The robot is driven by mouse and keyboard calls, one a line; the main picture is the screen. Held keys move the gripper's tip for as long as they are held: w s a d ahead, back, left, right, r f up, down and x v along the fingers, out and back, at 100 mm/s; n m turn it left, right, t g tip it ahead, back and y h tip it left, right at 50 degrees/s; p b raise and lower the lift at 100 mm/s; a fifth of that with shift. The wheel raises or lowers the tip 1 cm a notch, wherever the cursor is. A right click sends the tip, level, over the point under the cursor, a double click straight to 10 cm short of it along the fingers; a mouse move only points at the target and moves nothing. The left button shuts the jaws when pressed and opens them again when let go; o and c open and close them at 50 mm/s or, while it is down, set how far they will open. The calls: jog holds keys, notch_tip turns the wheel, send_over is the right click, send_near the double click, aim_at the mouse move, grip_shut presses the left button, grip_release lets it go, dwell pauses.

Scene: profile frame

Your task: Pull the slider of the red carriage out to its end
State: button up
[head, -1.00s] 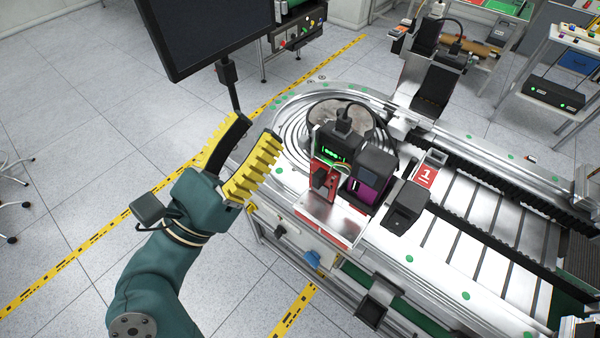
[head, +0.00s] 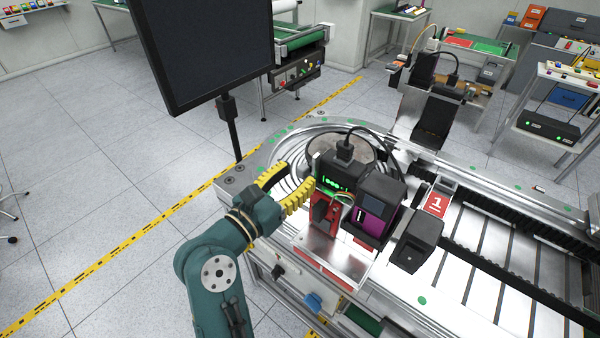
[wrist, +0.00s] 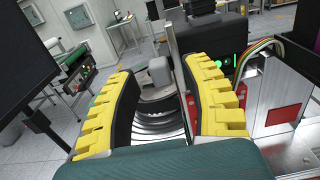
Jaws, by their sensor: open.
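The red carriage (head: 323,212) stands upright on a metal plate at the front edge of the machine. In the wrist view a red part (wrist: 284,113) with coloured wires above it shows to the right of my fingers. I cannot clearly tell which piece is its slider. My gripper (head: 298,180) has yellow ribbed fingers, is open, and is just left of the carriage. In the wrist view my gripper (wrist: 162,68) is spread, with a grey block (wrist: 158,76) seen between the fingers, apparently beyond them. I see nothing held.
A black box with green lights (head: 337,178) and a purple-faced unit (head: 371,215) stand close behind and right of the carriage. A black monitor (head: 205,50) on a pole rises to the left. Cables arch over the units.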

jog(key=shift+x, duration=0.9)
grip_shut()
